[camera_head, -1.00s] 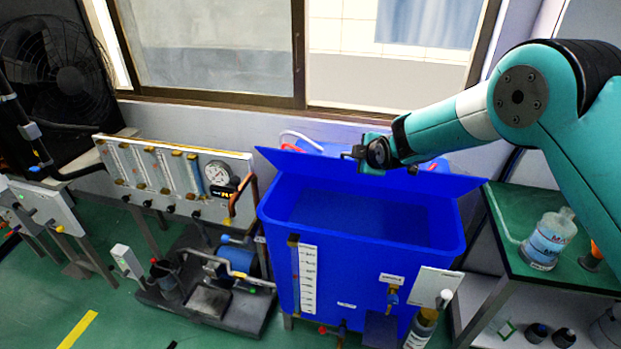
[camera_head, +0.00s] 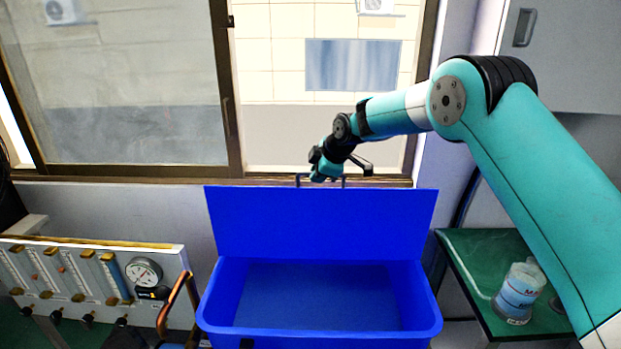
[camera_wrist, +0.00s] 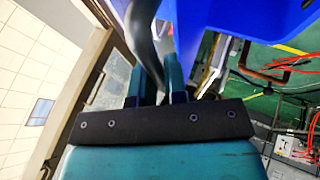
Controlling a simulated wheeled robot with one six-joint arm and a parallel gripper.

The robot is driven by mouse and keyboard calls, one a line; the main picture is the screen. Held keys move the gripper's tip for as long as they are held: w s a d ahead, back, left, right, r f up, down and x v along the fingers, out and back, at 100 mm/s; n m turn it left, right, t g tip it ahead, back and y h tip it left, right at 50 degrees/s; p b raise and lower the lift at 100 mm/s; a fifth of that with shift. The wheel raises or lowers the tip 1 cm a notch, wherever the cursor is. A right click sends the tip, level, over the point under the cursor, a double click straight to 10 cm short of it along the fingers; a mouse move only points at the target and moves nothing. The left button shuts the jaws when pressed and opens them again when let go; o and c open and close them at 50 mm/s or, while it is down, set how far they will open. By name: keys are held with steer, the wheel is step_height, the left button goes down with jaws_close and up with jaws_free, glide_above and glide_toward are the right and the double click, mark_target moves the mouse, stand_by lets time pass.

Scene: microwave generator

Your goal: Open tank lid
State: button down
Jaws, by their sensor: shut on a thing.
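The blue tank (camera_head: 240,330) stands below the window, with its inside showing from above. Its flat blue lid (camera_head: 320,222) is raised and stands nearly upright along the tank's back edge. A thin dark handle (camera_head: 299,180) sits on the lid's top edge. My gripper (camera_head: 325,172) is at this handle, above the lid. In the wrist view my gripper (camera_wrist: 155,78) has its two teal fingers around the dark curved handle bar (camera_wrist: 143,35). The blue surface (camera_wrist: 225,15) beside it belongs to the lid or tank; I cannot tell which.
A green-topped bench (camera_head: 470,262) with a labelled bottle (camera_head: 519,292) stands right of the tank, under my arm. A gauge panel (camera_head: 90,280) stands at the left. The window frame (camera_head: 228,110) is close behind the lid.

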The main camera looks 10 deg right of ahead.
steer(key=shift+w+d+f, duration=0.15)
steer(key=shift+w+d, duration=0.2)
steer(key=shift+d, duration=0.1)
steer(key=c, duration=1.2)
jaws_free()
steer(key=shift+s+a, duration=0.1)
steer(key=shift+a, duration=0.25)
steer(key=b+v, duration=0.5)
steer(key=v, duration=1.2)
steer(key=shift+r, duration=0.35)
steer(key=s+a+f+m+g, duration=0.1)
steer(key=s+f+m+g, duration=0.1)
steer(key=s, duration=1.1)
steer(key=s+a+f+m+g, duration=0.1)
steer(key=s+f+m, duration=0.3)
steer(key=s, duration=1)
steer(key=s+a+f+m+g, duration=0.1)
steer(key=s+f+m+g, duration=0.2)
steer(key=s, duration=1)
steer(key=shift+s+f+m, duration=0.3)
steer(key=shift+f+m, duration=0.05)
steer(key=shift+m, duration=0.25)
